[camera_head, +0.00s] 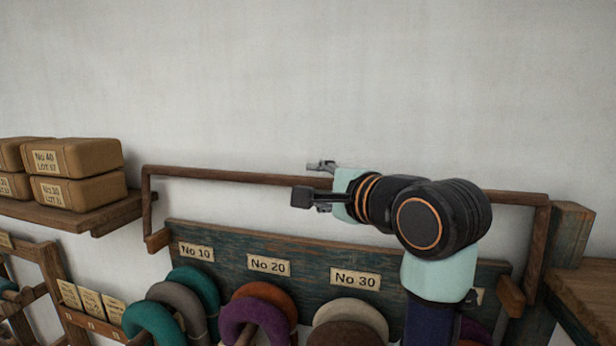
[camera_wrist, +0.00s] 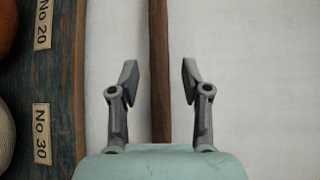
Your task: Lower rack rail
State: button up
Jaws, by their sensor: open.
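The rack rail (camera_head: 230,174) is a thin brown wooden bar, raised above the blue-green rack board, with a side arm going down at each end. It also shows in the wrist view (camera_wrist: 159,60), running up the picture between my two fingers. My gripper (camera_head: 318,182) is at the middle of the rail in the head view. In the wrist view my gripper (camera_wrist: 159,82) is open, one finger on each side of the rail, with a gap on both sides. My arm hides part of the rail to the right of the gripper.
Below the rail is the rack board (camera_head: 220,240) with labels No 10, No 20 and No 30 and hanging coloured yarn hanks (camera_head: 262,300). Wrapped parcels (camera_head: 80,190) sit on a shelf at the left. A wooden surface (camera_head: 590,290) is at the right. The wall above is clear.

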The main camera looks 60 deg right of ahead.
aim_at(312, 184)
jog(key=x, duration=0.3)
jog(key=shift+w+d+p, duration=0.1)
jog(key=shift+w+p, duration=0.15)
jog(key=shift+p, duration=0.15)
grip_shut()
